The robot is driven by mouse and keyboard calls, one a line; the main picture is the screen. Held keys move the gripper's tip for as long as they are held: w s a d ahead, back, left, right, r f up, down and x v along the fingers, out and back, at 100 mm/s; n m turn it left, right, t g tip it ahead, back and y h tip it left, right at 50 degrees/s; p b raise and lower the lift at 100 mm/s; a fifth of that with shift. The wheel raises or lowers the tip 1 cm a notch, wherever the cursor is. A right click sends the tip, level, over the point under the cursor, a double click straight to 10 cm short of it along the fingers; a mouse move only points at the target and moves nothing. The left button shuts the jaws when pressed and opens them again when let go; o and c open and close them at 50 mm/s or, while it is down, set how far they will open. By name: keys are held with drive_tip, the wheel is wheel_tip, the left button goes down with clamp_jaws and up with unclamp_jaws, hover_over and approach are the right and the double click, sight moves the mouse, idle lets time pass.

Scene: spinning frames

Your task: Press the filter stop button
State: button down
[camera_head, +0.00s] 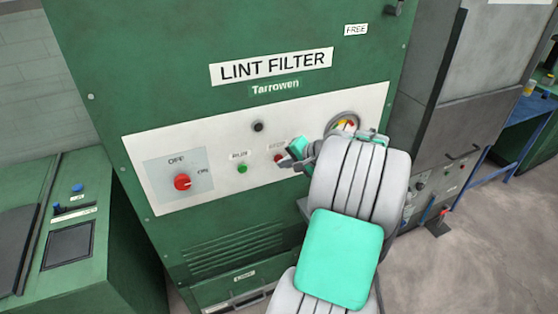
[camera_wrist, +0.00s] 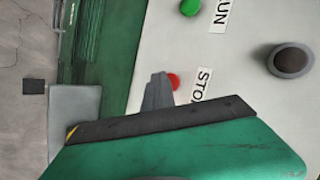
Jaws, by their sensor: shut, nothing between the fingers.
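The red stop button (camera_head: 279,158) sits on the white panel of the green lint filter cabinet, under a label partly hidden by my gripper. In the wrist view the red button (camera_wrist: 174,80) shows beside the "STO…" label, partly covered by my fingers. My gripper (camera_head: 288,161) is shut and empty, with its tips right at the button. In the wrist view the shut fingertips (camera_wrist: 160,77) overlap the button's edge. I cannot tell whether they touch it.
The green run button (camera_head: 242,169) is left of the stop button. A red rotary switch (camera_head: 182,182) is farther left. A dark knob (camera_head: 258,127) sits above, and a round gauge (camera_head: 345,123) is partly behind my arm. A green console (camera_head: 75,240) stands at left.

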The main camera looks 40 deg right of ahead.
drive_tip(key=shift+s+a, duration=0.2)
drive_tip(key=shift+s, duration=0.45)
drive_tip(key=s, duration=0.2)
drive_tip(key=s+a, duration=0.1)
drive_tip(key=s, duration=0.1)
drive_tip(key=shift+s+a+p, duration=0.2)
drive_tip(key=shift+s+p, duration=0.15)
drive_tip(key=shift+s, duration=0.05)
idle(0.4)
